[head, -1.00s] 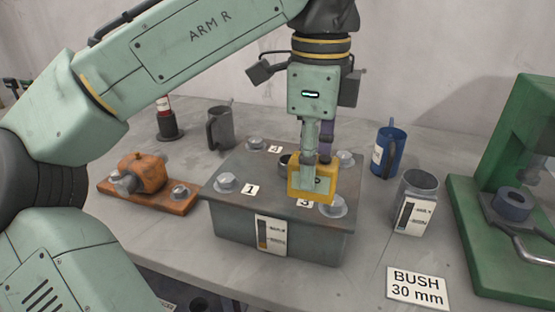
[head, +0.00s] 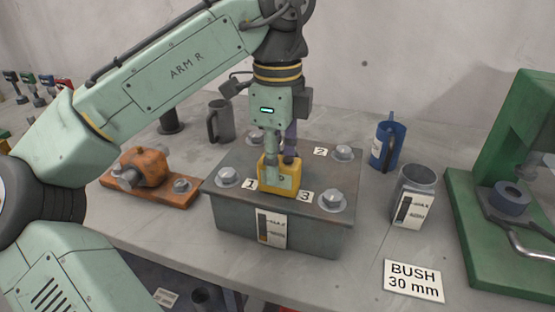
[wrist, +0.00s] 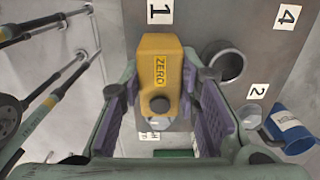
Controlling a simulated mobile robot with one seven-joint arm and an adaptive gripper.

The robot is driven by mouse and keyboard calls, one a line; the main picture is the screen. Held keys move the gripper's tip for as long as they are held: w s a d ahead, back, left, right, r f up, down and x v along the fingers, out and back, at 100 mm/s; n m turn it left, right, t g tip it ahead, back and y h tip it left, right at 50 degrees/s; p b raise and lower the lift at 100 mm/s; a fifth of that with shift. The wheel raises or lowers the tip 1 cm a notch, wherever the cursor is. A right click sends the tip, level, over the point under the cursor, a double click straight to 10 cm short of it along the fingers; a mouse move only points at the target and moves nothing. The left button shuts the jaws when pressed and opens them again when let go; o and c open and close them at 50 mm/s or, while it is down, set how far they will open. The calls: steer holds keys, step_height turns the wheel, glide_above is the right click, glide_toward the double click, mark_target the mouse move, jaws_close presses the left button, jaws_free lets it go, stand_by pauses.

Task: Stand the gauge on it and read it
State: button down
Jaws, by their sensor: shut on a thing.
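My gripper (head: 279,158) is shut on the yellow gauge (head: 281,180), upright between its two fingers. In the wrist view the gauge (wrist: 161,60) shows a ZERO label and a round dark knob, with a finger on each side. The gauge is over the front of the grey box lid (head: 235,165), between labels 1 (head: 250,184) and 3 (head: 306,195). I cannot tell whether its base touches the lid. Bolt heads stand at the lid corners, such as the front right bolt (head: 332,200). A dark open collar (wrist: 222,65) shows beside the gauge in the wrist view.
A grey cup with a printed card (head: 412,200) and a blue jug (head: 387,145) stand right of the box. A green press (head: 500,215) is at far right.

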steer(key=shift+f, duration=0.1)
steer(key=shift+f, duration=0.1)
steer(key=c, duration=1.2)
jaws_free()
step_height(320, 180, up, 12)
steer(key=p, duration=0.3)
steer(key=shift+r, duration=0.2)
